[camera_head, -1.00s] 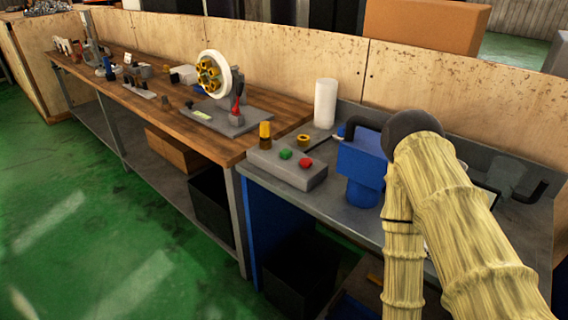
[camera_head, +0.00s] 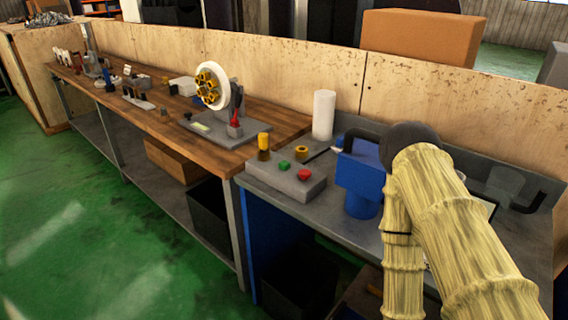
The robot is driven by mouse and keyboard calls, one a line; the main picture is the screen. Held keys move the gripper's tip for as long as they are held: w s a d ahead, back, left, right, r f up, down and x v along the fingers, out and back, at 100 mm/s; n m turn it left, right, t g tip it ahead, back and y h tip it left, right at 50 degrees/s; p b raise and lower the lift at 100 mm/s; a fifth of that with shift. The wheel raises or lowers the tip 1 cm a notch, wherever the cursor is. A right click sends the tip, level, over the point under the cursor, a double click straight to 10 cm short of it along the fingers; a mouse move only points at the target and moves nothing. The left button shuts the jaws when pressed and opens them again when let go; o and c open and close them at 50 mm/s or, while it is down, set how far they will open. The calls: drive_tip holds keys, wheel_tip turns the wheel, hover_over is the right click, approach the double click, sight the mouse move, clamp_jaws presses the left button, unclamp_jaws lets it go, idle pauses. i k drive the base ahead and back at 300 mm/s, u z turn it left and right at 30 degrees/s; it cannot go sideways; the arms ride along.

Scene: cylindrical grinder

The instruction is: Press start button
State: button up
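A grey control box (camera_head: 290,187) sits on the metal table right of the wooden bench. On its sloping top are a green button (camera_head: 284,166) and, to its right, a red button (camera_head: 304,174). No label is readable, so the start button is not marked by text; the green one stands clear and unobstructed. My arm, in a yellow sleeve, fills the lower right, to the right of the box and apart from it. My gripper is not visible.
The wooden bench (camera_head: 170,127) holds several tools. The green floor in front is clear.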

sight(284, 164)
drive_tip(key=u, duration=2.05)
drive_tip(key=i, duration=1.15)
drive_tip(key=z, duration=2.25)
